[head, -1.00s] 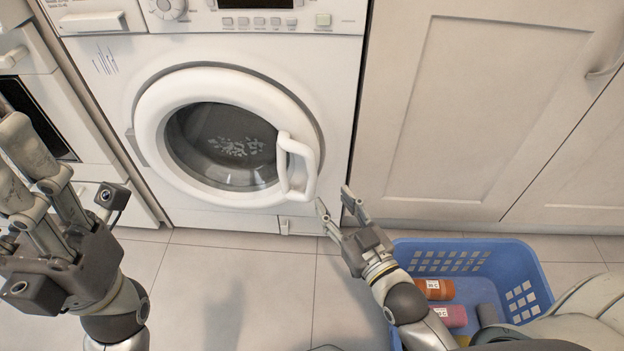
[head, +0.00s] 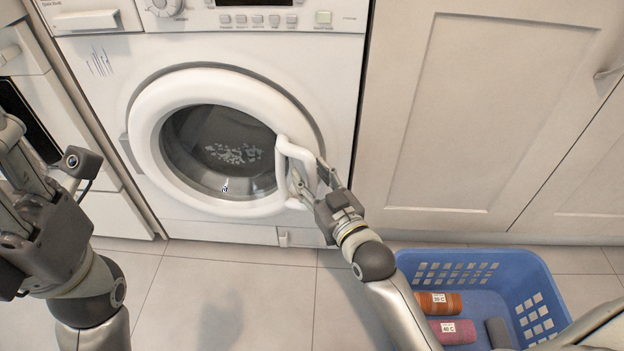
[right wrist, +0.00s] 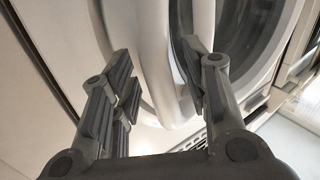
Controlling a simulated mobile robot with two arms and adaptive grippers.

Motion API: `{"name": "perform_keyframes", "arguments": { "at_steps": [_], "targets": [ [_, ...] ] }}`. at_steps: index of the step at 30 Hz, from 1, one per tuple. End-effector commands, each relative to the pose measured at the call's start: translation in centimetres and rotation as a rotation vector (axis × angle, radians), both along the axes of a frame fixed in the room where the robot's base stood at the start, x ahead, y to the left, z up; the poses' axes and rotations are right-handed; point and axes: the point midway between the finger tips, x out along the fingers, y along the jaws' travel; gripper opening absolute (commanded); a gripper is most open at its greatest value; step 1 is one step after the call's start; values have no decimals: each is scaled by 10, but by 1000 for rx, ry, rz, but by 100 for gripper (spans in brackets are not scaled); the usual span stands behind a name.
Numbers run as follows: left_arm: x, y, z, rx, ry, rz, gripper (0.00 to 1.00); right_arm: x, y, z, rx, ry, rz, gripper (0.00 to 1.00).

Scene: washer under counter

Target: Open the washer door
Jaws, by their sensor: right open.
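The white washer door (head: 150,135) is round with a dark glass window and looks closed. Its white loop handle (head: 281,160) is on the right side of the door. My right gripper (head: 309,176) is open at the handle, with one finger on each side of the handle's outer bar. In the right wrist view, the handle bar (right wrist: 151,50) passes between the two spread fingers (right wrist: 160,80). I cannot tell whether either finger touches it. My left gripper (head: 22,160) is at the left edge, away from the washer, and partly cut off.
A blue basket (head: 480,264) with several rolled cloths stands on the floor at the lower right, beside my right arm. Closed cupboard doors (head: 470,110) are right of the washer. The tiled floor (head: 230,300) in front of the washer is clear.

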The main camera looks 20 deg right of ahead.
Motion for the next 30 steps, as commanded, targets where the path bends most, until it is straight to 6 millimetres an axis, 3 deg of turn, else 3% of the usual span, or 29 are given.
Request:
{"name": "perform_keyframes", "arguments": {
  "at_steps": [8, 18, 30],
  "targets": [
    [0, 0, 1, 0, -3, 0, 40, 1, 0, 0, 0, 1, 0, 43],
    [-1, 0, 1, 0, -3, 0, 40, 1, 0, 0, 0, 1, 0, 0],
    [-2, 0, 4, -2, -8, -2, 40, 0, 4, 1, 2, 1, -4, 0]
  ]
}}
